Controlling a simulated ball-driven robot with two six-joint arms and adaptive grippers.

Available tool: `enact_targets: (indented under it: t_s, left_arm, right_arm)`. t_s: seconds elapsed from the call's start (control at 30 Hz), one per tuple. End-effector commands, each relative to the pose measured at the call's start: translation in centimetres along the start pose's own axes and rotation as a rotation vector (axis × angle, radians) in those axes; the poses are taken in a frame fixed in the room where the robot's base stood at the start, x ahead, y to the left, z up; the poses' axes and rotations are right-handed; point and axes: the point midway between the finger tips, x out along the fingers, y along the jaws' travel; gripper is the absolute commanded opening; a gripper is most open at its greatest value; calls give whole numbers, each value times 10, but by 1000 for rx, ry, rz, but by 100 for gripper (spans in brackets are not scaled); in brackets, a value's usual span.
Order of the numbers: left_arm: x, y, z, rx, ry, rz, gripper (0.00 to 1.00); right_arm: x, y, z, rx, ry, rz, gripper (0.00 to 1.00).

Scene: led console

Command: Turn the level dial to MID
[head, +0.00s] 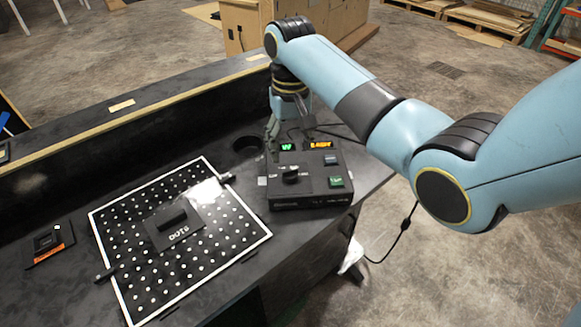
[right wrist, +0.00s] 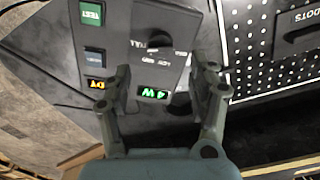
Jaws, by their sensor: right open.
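The black console (head: 310,200) stands near the right end of the dark bench. Its black level dial (head: 291,176) is on the top face and also shows in the right wrist view (right wrist: 160,35), with small labels around it. I cannot read its setting surely. A green display (head: 287,147) and an orange display (head: 320,143) are lit behind the dial. My right gripper (head: 290,135) is over the console's back edge, fingers apart and empty. In the right wrist view the gripper (right wrist: 163,78) straddles the green display, with the dial beyond the fingertips. My left gripper is not in view.
A blue button (head: 331,160) and a green TEST button (head: 337,181) sit right of the dial. A dotted board (head: 125,215) with a black handled block (head: 175,228) lies left of the console. A small orange-labelled black item (head: 48,243) lies at far left.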

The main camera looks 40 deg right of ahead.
Motion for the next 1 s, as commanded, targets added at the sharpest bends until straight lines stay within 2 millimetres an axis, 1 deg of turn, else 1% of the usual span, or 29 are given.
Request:
enact_targets:
  t_s: [0.03,0.1,0.2,0.33,0.5,0.77,0.87,1.0]
  left_arm:
    - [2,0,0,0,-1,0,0]
    - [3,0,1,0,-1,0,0]
    - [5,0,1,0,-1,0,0]
    - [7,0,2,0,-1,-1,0]
    - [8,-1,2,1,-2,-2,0]
    - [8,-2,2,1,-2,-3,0]
    - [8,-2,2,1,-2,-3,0]
    - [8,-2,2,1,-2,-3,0]
  right_arm:
    - [12,0,1,0,-3,0,60]
    - [26,0,1,0,-3,1,60]
    - [46,0,0,0,-2,1,60]
    - [64,0,0,0,0,0,60]
    - [76,0,0,-1,2,0,60]
    - [76,0,0,-1,2,0,60]
    - [76,0,0,-1,2,0,48]
    - [76,0,0,-1,2,0,30]
